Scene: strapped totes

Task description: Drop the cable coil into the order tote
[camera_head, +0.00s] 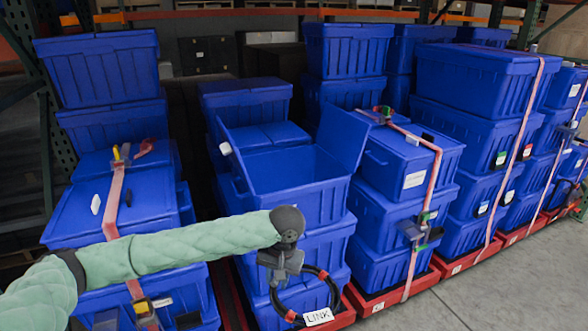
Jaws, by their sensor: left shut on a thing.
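A blue tote (305,208) with its lid flaps raised stands open on top of a stack in the middle; I take it for the order tote. Its inside shows only in part. My left gripper (283,275) is shut on the black cable coil (336,296). The coil hangs below the gripper in front of the stack, lower than the open tote's rim and outside it. A white tag reading LINK (318,317) shows at the coil's lower edge. My right gripper is not in view.
Stacks of closed blue totes stand left (70,205) and right (385,205) of the open one, on red bases (425,283). Pink straps (432,185) with buckles cross several stacks. Grey floor (500,290) is clear at the lower right.

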